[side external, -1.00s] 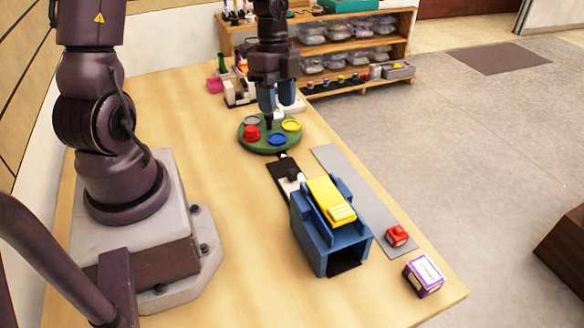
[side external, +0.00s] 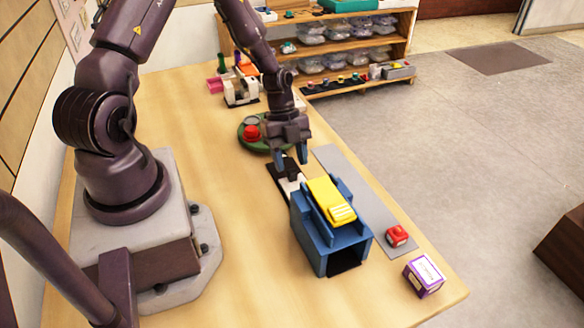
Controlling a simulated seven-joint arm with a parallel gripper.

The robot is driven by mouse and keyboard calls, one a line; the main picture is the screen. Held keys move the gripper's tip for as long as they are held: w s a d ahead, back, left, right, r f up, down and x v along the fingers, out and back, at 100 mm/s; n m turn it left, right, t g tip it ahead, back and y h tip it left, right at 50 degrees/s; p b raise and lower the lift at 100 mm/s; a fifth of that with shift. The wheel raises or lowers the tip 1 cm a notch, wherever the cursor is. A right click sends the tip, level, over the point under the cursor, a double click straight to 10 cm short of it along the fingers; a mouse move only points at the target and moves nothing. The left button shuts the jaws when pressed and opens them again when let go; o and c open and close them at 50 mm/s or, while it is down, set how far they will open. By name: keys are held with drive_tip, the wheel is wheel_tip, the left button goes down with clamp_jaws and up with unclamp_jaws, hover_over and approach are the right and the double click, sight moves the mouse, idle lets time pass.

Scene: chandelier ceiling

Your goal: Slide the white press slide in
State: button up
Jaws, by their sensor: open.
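The white press slide (side external: 287,186) lies on a dark strip at the back end of the blue press (side external: 305,240), with a small black block at its end. The press has a yellow top piece (side external: 326,195) and a dark opening at its front. My gripper (side external: 293,163) is open and points down over the back end of the slide, its two fingers near the black block. I cannot tell whether the fingers touch it. The gripper partly hides this area.
A green round tray (side external: 243,140) with coloured lids stands behind, partly hidden by my gripper. A red piece (side external: 397,236) sits on a grey strip at the right, and a purple box (side external: 424,276) near the front corner. The table's left middle is clear.

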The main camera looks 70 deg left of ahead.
drive_tip(key=shift+x, duration=1.3)
clamp_jaws()
drive_tip(key=shift+d, duration=3.3)
unclamp_jaws()
drive_tip(key=shift+a, duration=0.1)
